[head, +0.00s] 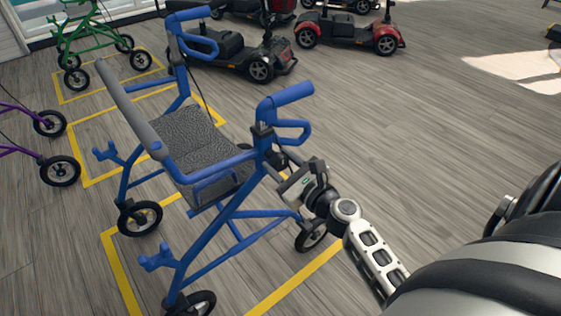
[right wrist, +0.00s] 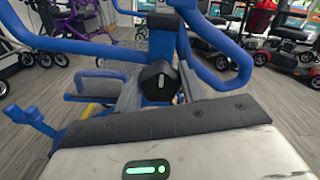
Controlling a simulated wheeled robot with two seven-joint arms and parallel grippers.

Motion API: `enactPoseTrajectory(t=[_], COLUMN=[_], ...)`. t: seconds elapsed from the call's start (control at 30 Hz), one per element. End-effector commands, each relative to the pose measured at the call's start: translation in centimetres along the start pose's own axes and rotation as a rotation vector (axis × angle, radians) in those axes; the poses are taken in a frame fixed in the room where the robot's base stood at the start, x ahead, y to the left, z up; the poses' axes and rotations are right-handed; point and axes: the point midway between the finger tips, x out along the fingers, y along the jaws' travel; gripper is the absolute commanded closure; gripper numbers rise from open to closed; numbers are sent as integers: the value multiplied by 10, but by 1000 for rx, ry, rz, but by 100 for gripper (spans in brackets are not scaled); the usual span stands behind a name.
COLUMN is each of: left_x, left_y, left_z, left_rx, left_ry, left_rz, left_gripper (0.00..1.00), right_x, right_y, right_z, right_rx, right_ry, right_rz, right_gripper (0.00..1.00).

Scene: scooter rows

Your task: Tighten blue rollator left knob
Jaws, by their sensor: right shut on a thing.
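The blue rollator (head: 235,215) stands upright on the floor with a grey mesh seat (head: 190,137), a grey padded backrest bar and two blue handles. My right gripper (head: 279,168) reaches it from the right, at the handle post nearest me, below the loop handle. In the right wrist view a black knob (right wrist: 157,82) with a pale mark sits on the blue post, between the grey fingers. My right gripper is shut on this knob. In the head view the knob is mostly hidden by the gripper and frame. My left gripper is not in view.
Yellow lines (head: 122,270) mark bays on the wood-look floor. A green rollator (head: 85,35) stands at the back left and a purple one (head: 30,135) at the left edge. A black scooter (head: 225,55) and a red scooter (head: 345,32) stand behind. The floor to the right is clear.

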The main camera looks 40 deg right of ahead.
Motion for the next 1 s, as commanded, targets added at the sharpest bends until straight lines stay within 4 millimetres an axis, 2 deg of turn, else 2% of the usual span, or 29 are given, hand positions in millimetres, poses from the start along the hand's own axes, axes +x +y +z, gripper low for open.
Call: enactPoseTrajectory(t=[0.17, 0.2, 0.27, 0.3, 0.57, 0.67, 0.77, 1.0], left_x=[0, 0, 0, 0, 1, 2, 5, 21], left_y=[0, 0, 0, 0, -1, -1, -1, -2], left_z=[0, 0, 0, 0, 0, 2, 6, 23], left_rx=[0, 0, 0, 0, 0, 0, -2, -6], left_ry=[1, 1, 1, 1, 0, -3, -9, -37], left_rz=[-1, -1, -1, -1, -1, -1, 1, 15], left_gripper=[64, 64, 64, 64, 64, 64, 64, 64], right_x=[-1, -1, -1, -1, -1, -7, -21, -78], right_y=[0, 0, 0, 0, 0, 1, 1, 2], right_z=[-2, -2, -2, -2, -1, -2, -3, -6], right_rx=[6, 6, 6, 5, 3, 3, 3, 2], right_ry=[4, 4, 4, 3, 2, 2, 3, 6], right_rz=[-1, -1, -1, -1, 0, 0, -1, -1], right_gripper=[83, 57, 41, 38, 38, 38, 38, 38])
